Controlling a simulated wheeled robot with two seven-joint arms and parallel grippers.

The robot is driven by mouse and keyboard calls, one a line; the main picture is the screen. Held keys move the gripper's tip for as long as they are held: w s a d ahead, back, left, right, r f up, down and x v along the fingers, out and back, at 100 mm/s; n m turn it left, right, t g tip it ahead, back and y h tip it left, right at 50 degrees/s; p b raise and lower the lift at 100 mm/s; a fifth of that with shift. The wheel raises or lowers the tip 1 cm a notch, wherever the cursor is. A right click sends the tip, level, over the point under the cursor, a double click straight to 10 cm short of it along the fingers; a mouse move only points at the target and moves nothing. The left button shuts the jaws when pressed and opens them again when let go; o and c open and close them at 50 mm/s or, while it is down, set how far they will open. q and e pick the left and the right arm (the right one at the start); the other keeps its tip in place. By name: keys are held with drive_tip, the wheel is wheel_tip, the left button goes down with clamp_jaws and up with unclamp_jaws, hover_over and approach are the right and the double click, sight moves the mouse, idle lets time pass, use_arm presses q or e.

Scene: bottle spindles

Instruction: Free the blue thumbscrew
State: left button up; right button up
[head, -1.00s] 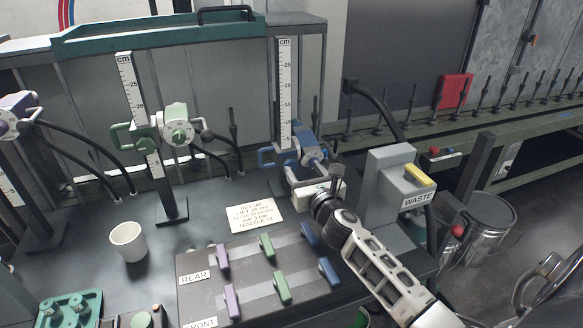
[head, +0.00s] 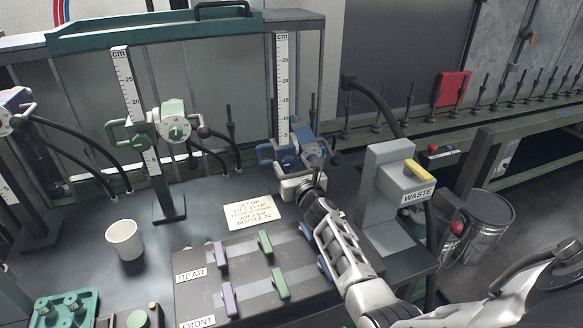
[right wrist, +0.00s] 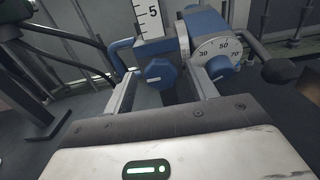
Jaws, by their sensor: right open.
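The blue thumbscrew (right wrist: 158,73) is a faceted knob low on the blue carriage (right wrist: 205,25), just below the ruler's 5 mark in the right wrist view. My right gripper (right wrist: 163,80) is open, with one finger on each side of the thumbscrew; I cannot tell whether either finger touches it. In the head view my right gripper (head: 301,185) is at the foot of the blue carriage (head: 313,150) and partly covers it. My left gripper is not in view.
A dial (right wrist: 220,47) marked 30, 50, 70 and a black-knobbed lever (right wrist: 280,70) are right of the thumbscrew. The grey waste unit (head: 385,185) stands close right of my arm. A note card (head: 254,212), valve panel (head: 210,295) and white cup (head: 124,240) are to the left.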

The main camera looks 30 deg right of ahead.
drive_tip(key=shift+c, duration=0.4)
drive_tip(key=c, duration=0.9)
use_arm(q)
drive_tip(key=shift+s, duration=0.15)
